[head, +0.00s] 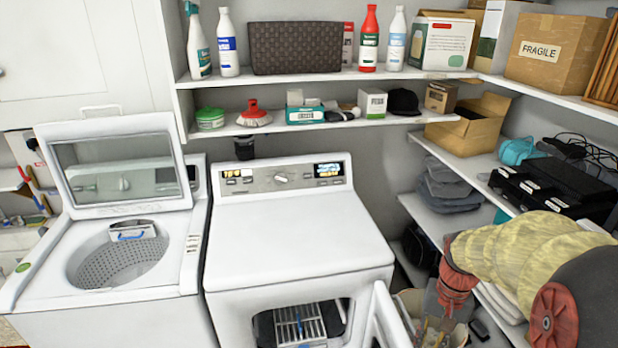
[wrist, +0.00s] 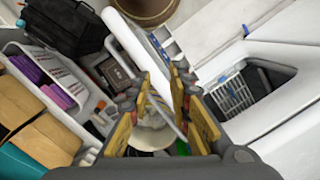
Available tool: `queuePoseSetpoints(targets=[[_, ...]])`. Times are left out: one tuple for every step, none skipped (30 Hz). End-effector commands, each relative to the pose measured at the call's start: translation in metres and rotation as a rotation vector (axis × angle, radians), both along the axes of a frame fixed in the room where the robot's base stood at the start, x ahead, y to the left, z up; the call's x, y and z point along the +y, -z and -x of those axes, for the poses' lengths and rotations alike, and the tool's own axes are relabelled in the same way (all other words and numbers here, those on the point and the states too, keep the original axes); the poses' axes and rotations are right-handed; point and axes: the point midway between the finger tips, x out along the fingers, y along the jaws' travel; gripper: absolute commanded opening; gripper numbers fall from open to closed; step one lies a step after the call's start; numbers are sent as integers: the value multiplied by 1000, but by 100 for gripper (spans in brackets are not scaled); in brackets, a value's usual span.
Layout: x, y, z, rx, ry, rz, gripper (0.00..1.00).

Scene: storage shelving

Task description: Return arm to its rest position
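My gripper (wrist: 155,98) shows at the bottom middle of the wrist view. Its two yellow-padded fingers stand apart, and I see nothing clamped between them. Past the fingers lie pale and green items and a thin white bar, too cluttered to tell how near they are. In the head view my arm (head: 525,250), with a yellowish sleeve and red joints, reaches in from the right and bends down in front of the right-hand shelves.
A white dryer (head: 295,225) has its front door (head: 388,318) open near my arm; its opening with a rack (wrist: 232,95) shows in the wrist view. A washer (head: 105,300) stands left with lid raised. Right-hand shelves hold folded cloths (head: 450,185) and a black device (head: 555,188).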

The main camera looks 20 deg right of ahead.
Motion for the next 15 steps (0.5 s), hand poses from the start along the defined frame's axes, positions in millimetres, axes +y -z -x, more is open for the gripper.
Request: queuePoseSetpoints(targets=[[16, -13, -1, -37, -60, 31, 20], [24, -19, -1, -55, -93, 47, 20], [34, -27, 0, -81, -133, 70, 20], [41, -33, 0, -100, -162, 85, 20], [50, -38, 1, -118, -191, 99, 20], [60, -46, 3, -143, -226, 118, 20], [68, -51, 4, -163, -251, 131, 20], [76, -56, 5, -183, -274, 145, 20], [86, -63, 8, -211, -306, 161, 20], [94, -68, 10, -230, -331, 172, 20], [102, -73, 12, -250, -354, 183, 20], [112, -80, 16, -276, -387, 195, 20], [120, -84, 18, -296, -409, 204, 20], [128, -89, 21, -320, -434, 212, 20], [138, -96, 24, -351, -464, 222, 20]])
